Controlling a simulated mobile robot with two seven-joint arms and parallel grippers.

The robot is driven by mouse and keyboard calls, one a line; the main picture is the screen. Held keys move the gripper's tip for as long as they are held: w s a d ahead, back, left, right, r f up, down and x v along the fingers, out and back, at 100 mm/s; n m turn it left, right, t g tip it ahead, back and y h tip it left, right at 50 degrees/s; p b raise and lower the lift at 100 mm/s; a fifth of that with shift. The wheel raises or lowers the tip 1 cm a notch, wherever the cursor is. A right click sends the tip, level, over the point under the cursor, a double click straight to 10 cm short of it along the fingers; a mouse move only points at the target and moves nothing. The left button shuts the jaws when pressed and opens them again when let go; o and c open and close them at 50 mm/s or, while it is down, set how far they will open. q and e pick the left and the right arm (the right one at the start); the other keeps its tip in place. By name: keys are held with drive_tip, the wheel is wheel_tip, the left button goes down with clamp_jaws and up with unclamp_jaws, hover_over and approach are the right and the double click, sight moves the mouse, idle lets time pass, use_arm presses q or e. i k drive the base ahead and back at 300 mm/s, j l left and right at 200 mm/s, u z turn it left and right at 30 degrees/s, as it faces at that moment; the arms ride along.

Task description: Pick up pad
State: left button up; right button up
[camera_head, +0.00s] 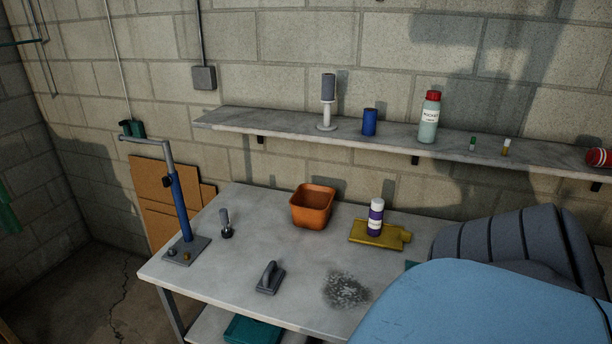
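A dark grey block with a raised handle (270,278) lies on the front left of the grey workbench (200,265); it looks like a hand-held pad. A small flat teal piece (411,265) shows at the bench's right, mostly hidden behind the large blue shape, and it could also be a pad. I cannot tell which is the task's pad. Neither of my grippers is in view.
A dusty grey patch (346,290) marks the bench. A large blue shape (480,310) blocks the lower right.

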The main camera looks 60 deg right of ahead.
sight(269, 283)
drive_tip(key=z, duration=1.55)
